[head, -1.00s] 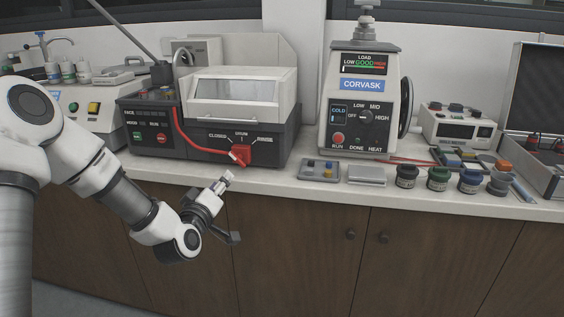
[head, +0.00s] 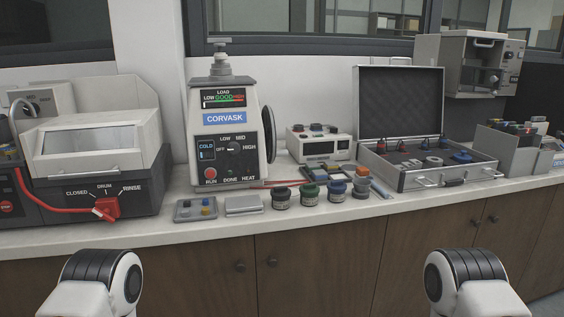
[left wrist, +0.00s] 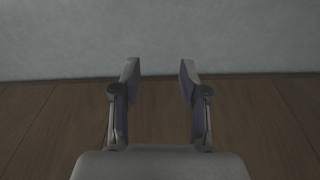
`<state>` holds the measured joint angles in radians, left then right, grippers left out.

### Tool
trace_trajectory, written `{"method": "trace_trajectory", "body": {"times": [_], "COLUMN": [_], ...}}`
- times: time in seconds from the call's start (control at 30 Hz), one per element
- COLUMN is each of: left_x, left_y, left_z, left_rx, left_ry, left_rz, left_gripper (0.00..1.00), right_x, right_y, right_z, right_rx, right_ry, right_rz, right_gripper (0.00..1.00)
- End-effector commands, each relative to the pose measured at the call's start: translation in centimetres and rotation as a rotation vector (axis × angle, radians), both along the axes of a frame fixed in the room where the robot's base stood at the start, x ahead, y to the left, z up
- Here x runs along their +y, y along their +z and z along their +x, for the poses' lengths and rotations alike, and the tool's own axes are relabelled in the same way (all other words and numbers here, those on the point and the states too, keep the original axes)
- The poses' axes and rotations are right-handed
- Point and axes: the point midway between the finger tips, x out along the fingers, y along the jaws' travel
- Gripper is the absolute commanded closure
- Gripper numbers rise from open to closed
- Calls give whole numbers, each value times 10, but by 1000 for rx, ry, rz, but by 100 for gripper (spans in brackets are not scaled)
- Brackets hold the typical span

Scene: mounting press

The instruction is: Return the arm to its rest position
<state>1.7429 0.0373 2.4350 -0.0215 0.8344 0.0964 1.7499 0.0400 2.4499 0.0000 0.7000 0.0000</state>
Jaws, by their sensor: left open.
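My left gripper (left wrist: 160,85) is open and empty in the left wrist view, its two fingers apart in front of a brown wooden surface and a pale grey one. In the head view, a rounded white and black part of each of my arms shows at the bottom, one at the left and one at the right. Neither gripper shows in the head view. The Corvask mounting press (head: 225,165) stands on the counter. Its dial and red run button face me.
The white counter (head: 330,217) holds a machine with a clear lid and red lever (head: 108,208) at left. Several dark jars (head: 310,195) stand near its front edge. An open case (head: 400,182) and grey bins (head: 510,150) are at right. Wooden cabinets (head: 320,260) lie below.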

Motion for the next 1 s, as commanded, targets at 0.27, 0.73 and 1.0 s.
{"method": "trace_trajectory", "body": {"times": [0.27, 0.73, 1.0], "left_x": [2, 2, 2], "left_y": [81, 146, 146], "left_z": [-33, -32, -32], "left_rx": [146, 143, 143], "left_ry": [-82, -80, -80], "left_rz": [16, 15, 15], "left_gripper": [56, 56, 56], "right_x": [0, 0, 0], "right_y": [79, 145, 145], "right_z": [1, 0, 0], "right_rx": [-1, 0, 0], "right_ry": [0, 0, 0], "right_rz": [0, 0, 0], "right_gripper": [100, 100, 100]}}
